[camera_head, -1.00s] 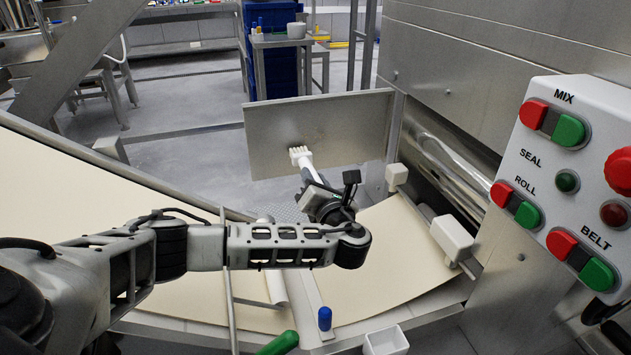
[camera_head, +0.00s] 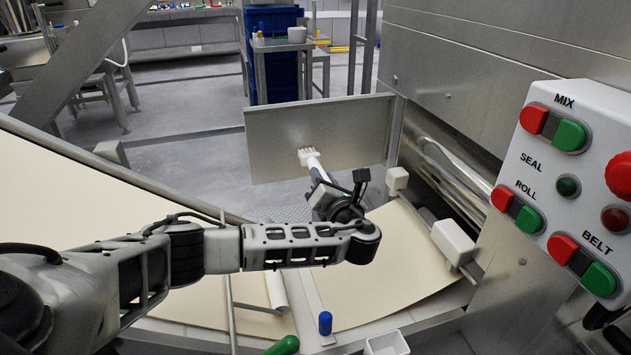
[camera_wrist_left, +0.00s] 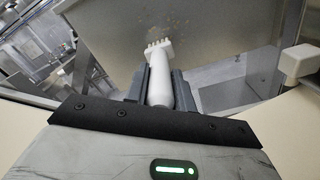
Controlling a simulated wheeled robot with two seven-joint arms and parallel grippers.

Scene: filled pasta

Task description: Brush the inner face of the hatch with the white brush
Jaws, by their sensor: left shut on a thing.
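The hatch (camera_head: 350,125) is an upright grey metal panel beside the machine, and its broad inner face shows. My left gripper (camera_head: 322,190) is in front of the hatch's lower part, shut on the handle of the white brush (camera_head: 311,160). The brush points up and away, with its bristle head at or very close to the panel; I cannot tell whether it touches. In the left wrist view the white brush (camera_wrist_left: 160,72) sits between both fingers, and small brownish specks show on the hatch (camera_wrist_left: 215,35) above the bristles. My right gripper is out of view.
A control box (camera_head: 575,185) with red and green buttons stands at the right. Pale dough sheets (camera_head: 385,265) lie below and left of the arm. A white block (camera_head: 453,240) sits by the rollers. A blue-capped item (camera_head: 325,322) and a green handle (camera_head: 283,345) are at the front.

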